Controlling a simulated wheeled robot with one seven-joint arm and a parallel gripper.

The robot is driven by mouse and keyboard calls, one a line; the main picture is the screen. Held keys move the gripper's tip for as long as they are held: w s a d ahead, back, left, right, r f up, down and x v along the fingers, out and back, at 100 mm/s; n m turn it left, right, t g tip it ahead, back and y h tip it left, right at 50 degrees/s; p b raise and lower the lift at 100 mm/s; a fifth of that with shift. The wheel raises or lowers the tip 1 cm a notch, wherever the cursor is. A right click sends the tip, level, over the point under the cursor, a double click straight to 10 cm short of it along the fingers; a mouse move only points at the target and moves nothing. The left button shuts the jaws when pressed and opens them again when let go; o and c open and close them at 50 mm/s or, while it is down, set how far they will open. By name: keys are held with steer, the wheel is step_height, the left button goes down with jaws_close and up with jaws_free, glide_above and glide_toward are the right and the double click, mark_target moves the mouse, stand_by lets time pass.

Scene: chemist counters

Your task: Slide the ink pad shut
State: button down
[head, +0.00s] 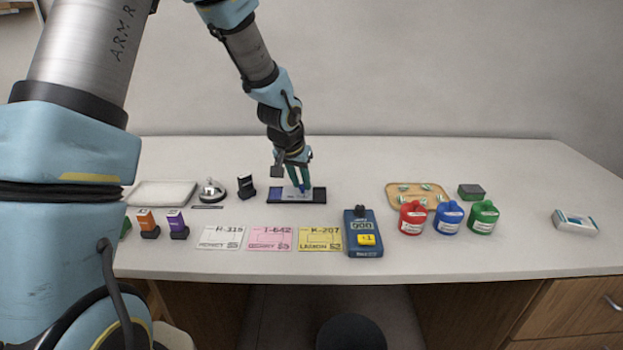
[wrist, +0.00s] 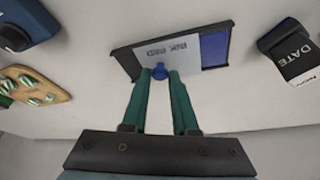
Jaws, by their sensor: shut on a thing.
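The ink pad (head: 319,195) lies flat on the counter below my gripper, a long dark tray with a pale lid (wrist: 182,44) labelled INK PAD. A patch of blue pad (wrist: 214,50) is uncovered at the tray's right end in the wrist view, the left end in the head view. The lid covers the middle, and a dark stretch of tray shows on its other side. My gripper (head: 301,186) points down with its green fingers shut on the lid's small blue knob (wrist: 160,71). The fingers hide part of the knob.
A black date stamp (head: 246,187) and a bell (head: 212,190) stand left of the pad. Cards (head: 270,238) and a blue meter (head: 363,233) lie in front. A wooden tray (head: 392,198) and red, blue and green bottles (head: 447,219) are to the right.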

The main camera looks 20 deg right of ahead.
mark_target(287, 191)
steer(key=a, duration=0.1)
steer(key=w+a, duration=0.1)
steer(key=a+p, duration=0.1)
steer(key=a, duration=0.1)
steer(key=shift+w, duration=0.4)
steer(key=c, duration=0.7)
jaws_free()
steer(key=v, duration=1)
steer(key=shift+r+b, duration=0.35)
steer(key=shift+r, duration=0.05)
steer(key=shift+a, duration=0.1)
